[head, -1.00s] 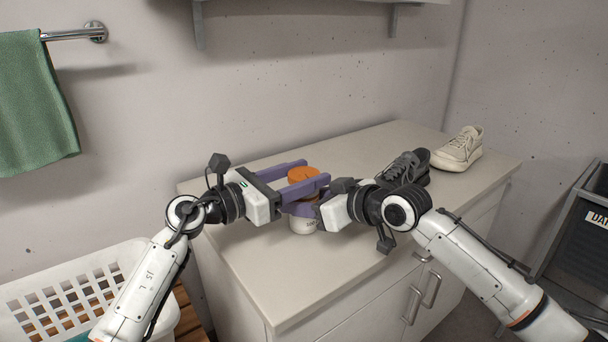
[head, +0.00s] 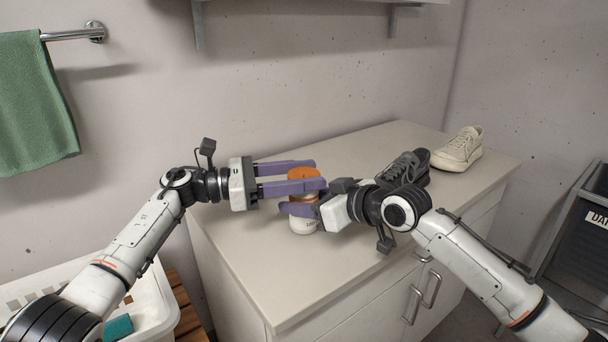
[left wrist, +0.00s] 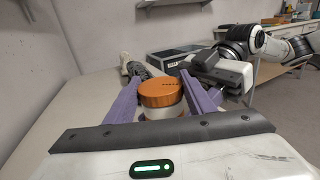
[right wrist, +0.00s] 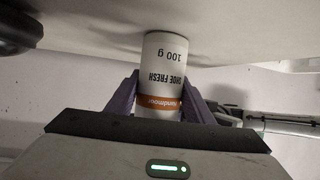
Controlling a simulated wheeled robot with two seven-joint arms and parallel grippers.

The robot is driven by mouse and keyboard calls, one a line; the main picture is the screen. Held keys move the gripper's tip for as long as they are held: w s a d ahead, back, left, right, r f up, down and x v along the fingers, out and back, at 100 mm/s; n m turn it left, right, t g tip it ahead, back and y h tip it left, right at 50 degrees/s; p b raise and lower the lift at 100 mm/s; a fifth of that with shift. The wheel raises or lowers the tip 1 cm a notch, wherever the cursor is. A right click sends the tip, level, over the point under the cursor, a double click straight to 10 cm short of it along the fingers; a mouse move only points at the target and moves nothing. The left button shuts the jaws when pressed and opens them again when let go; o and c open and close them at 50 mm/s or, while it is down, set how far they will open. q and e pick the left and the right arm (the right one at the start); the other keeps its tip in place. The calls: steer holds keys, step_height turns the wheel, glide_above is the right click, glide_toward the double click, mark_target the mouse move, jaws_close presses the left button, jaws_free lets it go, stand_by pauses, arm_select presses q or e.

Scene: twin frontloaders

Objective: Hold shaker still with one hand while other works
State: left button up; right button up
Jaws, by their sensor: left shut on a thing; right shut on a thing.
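The shaker (head: 303,226) is a white cylinder with an orange lid (head: 303,173), standing upright on the cabinet top. In the right wrist view its white body (right wrist: 163,60) shows upside down, with "SHOE FRESH" lettering and an orange band. My left gripper (head: 318,175) comes in from the left at lid height and is shut on the lid; the left wrist view shows the lid (left wrist: 161,90) between its purple fingers. My right gripper (head: 298,208) is lower and shut around the shaker's body. The gripper hides part of the body in the head view.
A dark grey shoe (head: 405,167) and a cream shoe (head: 459,150) stand at the cabinet's (head: 355,255) right end. A white basket (head: 150,300) is below left, a green towel (head: 35,100) hangs left. The front of the cabinet top is clear.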

arm_select(q)
steer(key=shift+f, duration=0.2)
steer(key=o, duration=0.9)
steer(key=shift+o, duration=0.7)
steer(key=shift+r, duration=0.1)
steer(key=shift+a, duration=0.1)
steer(key=v, duration=1.1)
steer(key=shift+a, duration=0.4)
steer(key=shift+s, duration=0.15)
